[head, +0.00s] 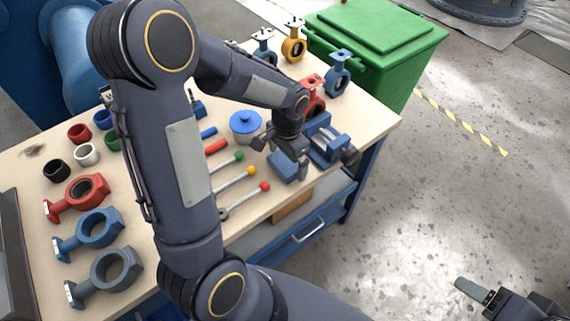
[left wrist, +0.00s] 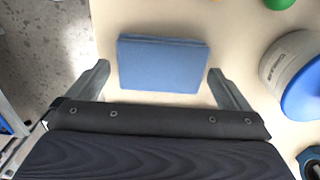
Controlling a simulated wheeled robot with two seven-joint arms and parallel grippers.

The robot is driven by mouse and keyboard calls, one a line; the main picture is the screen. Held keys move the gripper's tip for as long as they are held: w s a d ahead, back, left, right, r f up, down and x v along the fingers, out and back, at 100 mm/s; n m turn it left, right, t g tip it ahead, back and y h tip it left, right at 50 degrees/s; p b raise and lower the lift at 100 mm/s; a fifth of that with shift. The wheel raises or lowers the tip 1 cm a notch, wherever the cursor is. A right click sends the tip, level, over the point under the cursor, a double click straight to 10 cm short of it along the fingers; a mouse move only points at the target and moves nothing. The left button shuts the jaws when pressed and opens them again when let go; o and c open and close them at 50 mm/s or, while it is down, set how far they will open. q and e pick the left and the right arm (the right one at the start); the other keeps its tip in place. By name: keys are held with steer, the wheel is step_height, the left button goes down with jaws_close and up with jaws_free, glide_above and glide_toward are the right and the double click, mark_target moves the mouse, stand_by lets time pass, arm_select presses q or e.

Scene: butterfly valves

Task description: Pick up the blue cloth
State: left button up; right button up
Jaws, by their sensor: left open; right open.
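The blue cloth (head: 286,168) is a folded flat pad on the workbench, near its front edge, left of a blue vise. In the left wrist view the cloth (left wrist: 163,64) lies between and slightly beyond the two fingertips, with gaps on both sides. My left gripper (head: 282,152) is open above the cloth and hides part of it in the head view; its fingers also show in the left wrist view (left wrist: 160,75). My right gripper (head: 476,298) is at the lower right, over the floor, away from the bench, and only partly in view.
The blue vise (head: 328,140) stands close right of the cloth. A white pot with a blue lid (head: 245,122) stands behind left. Rods with coloured knobs (head: 239,188) lie left of the cloth. Valve bodies (head: 95,228) line the left side. A green bin (head: 380,40) stands behind the bench.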

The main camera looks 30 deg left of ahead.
mark_target(288, 160)
arm_select(q)
steer(key=c, duration=0.9)
steer(key=shift+r, duration=0.15)
steer(key=shift+w+r, duration=0.1)
steer(key=shift+r, duration=0.2)
step_height(288, 160, up, 2)
steer(key=shift+r, duration=0.1)
steer(key=s+d+r, duration=0.1)
steer(key=d+r, duration=0.1)
steer(key=r, duration=0.1)
steer(key=s+d+r, duration=0.1)
steer(key=r, duration=0.1)
steer(key=shift+s+d+r+p, duration=0.15)
steer(key=shift+s+d+p, duration=0.05)
steer(key=shift+s+p, duration=0.15)
steer(key=s+d+r, duration=0.4)
steer(key=s+d, duration=0.2)
steer(key=d, duration=0.1)
steer(key=shift+s+d+r, duration=0.15)
steer(key=shift+d+r, duration=0.1)
steer(key=shift+r, duration=0.05)
